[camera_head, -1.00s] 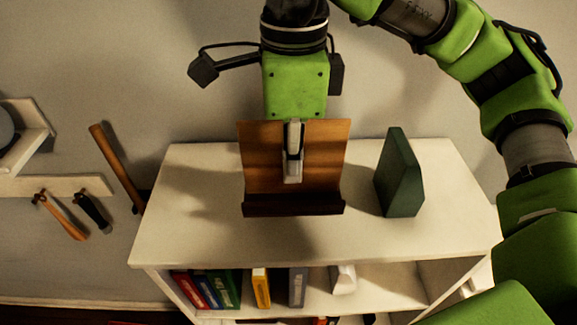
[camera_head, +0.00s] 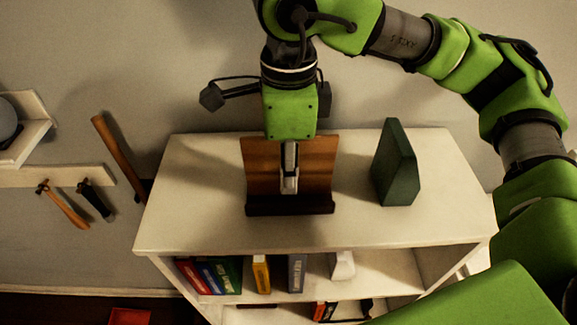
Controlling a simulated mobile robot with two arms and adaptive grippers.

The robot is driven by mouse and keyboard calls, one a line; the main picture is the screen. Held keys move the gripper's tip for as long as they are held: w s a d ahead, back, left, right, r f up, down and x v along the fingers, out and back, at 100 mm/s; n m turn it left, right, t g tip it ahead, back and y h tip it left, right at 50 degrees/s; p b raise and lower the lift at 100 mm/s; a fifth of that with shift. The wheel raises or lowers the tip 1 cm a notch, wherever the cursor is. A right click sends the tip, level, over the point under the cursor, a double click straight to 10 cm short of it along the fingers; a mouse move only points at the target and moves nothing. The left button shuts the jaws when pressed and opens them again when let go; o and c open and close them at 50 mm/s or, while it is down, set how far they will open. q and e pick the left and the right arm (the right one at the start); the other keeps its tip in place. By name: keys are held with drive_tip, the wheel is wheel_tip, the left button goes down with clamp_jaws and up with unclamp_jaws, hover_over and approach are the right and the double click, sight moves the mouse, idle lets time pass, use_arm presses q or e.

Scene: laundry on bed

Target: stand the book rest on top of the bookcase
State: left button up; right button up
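The wooden book rest (camera_head: 318,168) is upright over the middle of the white bookcase top (camera_head: 195,218), its dark front ledge facing me. It is on or just above the surface; I cannot tell if it touches. My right gripper (camera_head: 289,183) comes down from above, shut on the book rest's back panel, with one finger visible in front of it. The other finger is hidden behind the panel. My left gripper is not in view.
A dark green block-like object (camera_head: 396,165) stands right of the book rest on the bookcase top. Several books (camera_head: 261,274) stand on the shelf below. Tools, including a hammer (camera_head: 62,205), hang at the left wall. The left part of the top is clear.

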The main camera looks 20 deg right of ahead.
drive_tip(key=shift+r, duration=0.1)
drive_tip(key=shift+r, duration=0.2)
wheel_tip(320, 180, up, 12)
drive_tip(key=shift+s+f+b, duration=0.1)
drive_tip(key=shift+f+b, duration=0.05)
drive_tip(key=shift+b, duration=0.5)
drive_tip(key=shift+f, duration=0.1)
